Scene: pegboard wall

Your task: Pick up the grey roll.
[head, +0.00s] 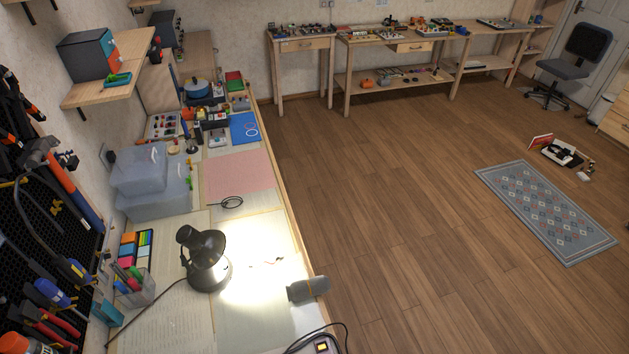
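A grey roll (308,289) lies on its side near the right edge of the long workbench (174,322), at the lower middle of the head view. It looks like a short dark grey cylinder, and its right end reaches to or slightly past the bench edge. It is just right of the bright patch of lamp light. Neither of my grippers shows in the head view, and nothing is seen touching the roll.
A black desk lamp (206,262) stands left of the roll. A black cable (335,325) curves close in front of it. Clear plastic boxes (150,180), a pen holder (134,288) and a tool pegboard (45,230) are farther left.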

